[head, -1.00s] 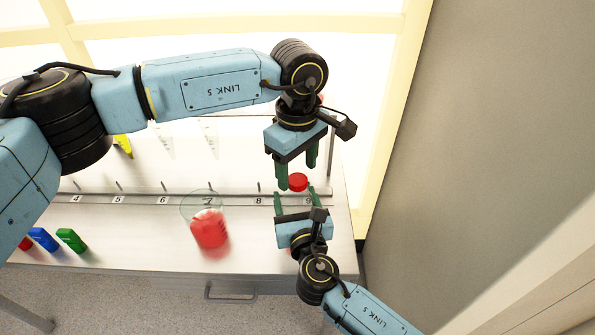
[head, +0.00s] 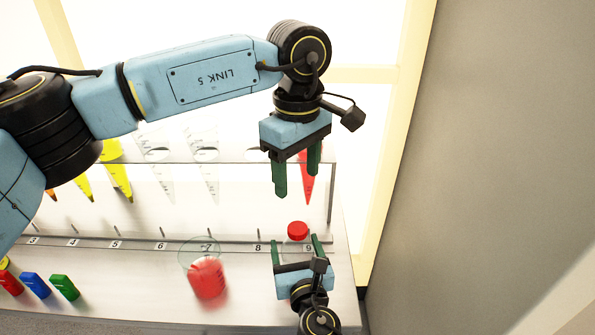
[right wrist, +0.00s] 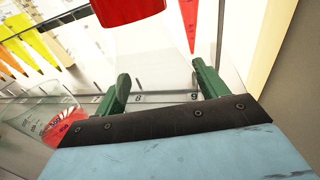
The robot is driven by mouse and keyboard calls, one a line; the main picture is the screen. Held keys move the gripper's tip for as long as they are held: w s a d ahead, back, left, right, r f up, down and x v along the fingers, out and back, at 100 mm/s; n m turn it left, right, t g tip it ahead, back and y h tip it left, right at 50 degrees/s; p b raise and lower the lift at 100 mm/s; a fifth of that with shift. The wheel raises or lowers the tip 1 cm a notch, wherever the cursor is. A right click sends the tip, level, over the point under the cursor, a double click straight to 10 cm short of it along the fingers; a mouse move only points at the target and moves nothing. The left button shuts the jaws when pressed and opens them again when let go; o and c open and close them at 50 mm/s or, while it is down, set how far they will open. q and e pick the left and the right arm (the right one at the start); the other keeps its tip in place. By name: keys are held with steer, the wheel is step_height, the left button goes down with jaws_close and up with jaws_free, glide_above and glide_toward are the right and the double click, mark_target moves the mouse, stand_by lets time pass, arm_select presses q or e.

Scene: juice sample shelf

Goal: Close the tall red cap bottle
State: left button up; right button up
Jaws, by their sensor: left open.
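The clear bottle with a red cap (head: 298,230) stands at the front right of the bench, by the number 9. The cap sits at its top; how tightly it fits cannot be told. In the right wrist view the red cap (right wrist: 128,8) is cut by the top edge, with the clear body below it. My left gripper (head: 297,182) is open and empty, pointing down above the cap and apart from it. My right gripper (head: 296,242) reaches from the front with its fingers apart, one toward each side of the bottle. Gaps show beside the body in the head view.
A beaker of red juice (head: 208,278) stands left of the bottle. A clear rack (head: 240,170) behind holds several cone tubes, including a red one (head: 307,178). Small coloured blocks (head: 64,287) lie at the left front. A grey wall (head: 480,150) bounds the right side.

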steer(key=shift+o, duration=1.4)
steer(key=shift+s, duration=0.1)
steer(key=p+v, duration=0.1)
steer(key=v, duration=1.2)
steer(key=shift+p, duration=0.4)
steer(key=shift+s, duration=0.1)
